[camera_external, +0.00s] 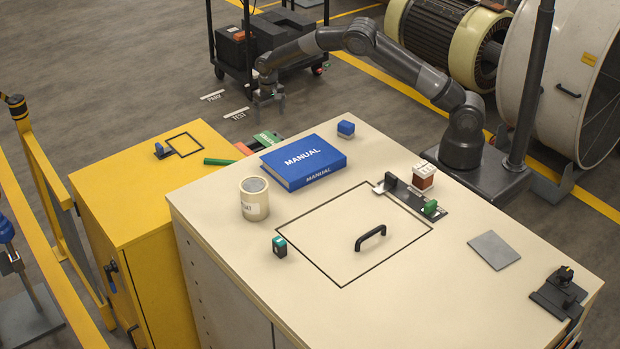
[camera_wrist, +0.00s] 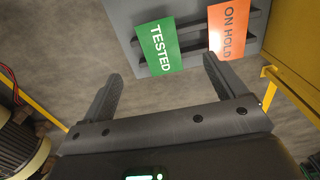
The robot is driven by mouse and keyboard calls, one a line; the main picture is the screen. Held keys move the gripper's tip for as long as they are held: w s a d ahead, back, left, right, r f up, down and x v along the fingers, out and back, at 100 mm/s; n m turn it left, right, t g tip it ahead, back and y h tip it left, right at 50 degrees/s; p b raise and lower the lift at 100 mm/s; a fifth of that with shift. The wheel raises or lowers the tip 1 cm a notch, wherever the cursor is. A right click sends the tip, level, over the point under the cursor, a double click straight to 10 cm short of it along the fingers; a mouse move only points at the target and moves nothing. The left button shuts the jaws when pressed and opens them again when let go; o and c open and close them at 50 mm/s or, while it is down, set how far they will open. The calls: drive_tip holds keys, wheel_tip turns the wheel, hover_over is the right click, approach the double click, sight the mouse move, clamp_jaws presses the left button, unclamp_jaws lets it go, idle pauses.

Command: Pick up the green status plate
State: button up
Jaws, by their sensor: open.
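The green status plate, lettered TESTED, leans in a grey slotted rack (camera_wrist: 195,12) in the wrist view (camera_wrist: 160,48). In the external view a part of it shows behind the blue manual (camera_external: 266,138). My gripper (camera_external: 268,108) is open and empty above and beyond the plate in the external view. In the wrist view its two fingers (camera_wrist: 162,70) stand apart, with the plate ahead between and beyond the tips. I see no contact. The plate's far lower edge is hard to make out.
An orange ON HOLD plate (camera_wrist: 229,28) sits beside the green one in the rack. A yellow cabinet (camera_external: 110,190) and a cream cabinet (camera_external: 450,290) stand close by. The blue manual (camera_external: 303,160) and a cream mug (camera_external: 254,205) are on the cream top.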

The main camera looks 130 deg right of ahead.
hover_over(270, 141)
drive_tip(key=f, duration=0.5)
drive_tip(key=shift+a+f, duration=0.25)
drive_tip(key=shift+a, duration=0.1)
drive_tip(key=shift+d+f, duration=0.2)
drive_tip(key=shift+f, duration=1.15)
drive_tip(key=shift+d+f, duration=0.15)
drive_tip(key=shift+f, duration=1.15)
drive_tip(key=shift+c, duration=0.2)
drive_tip(key=c, duration=1)
drive_tip(key=shift+c, duration=0.2)
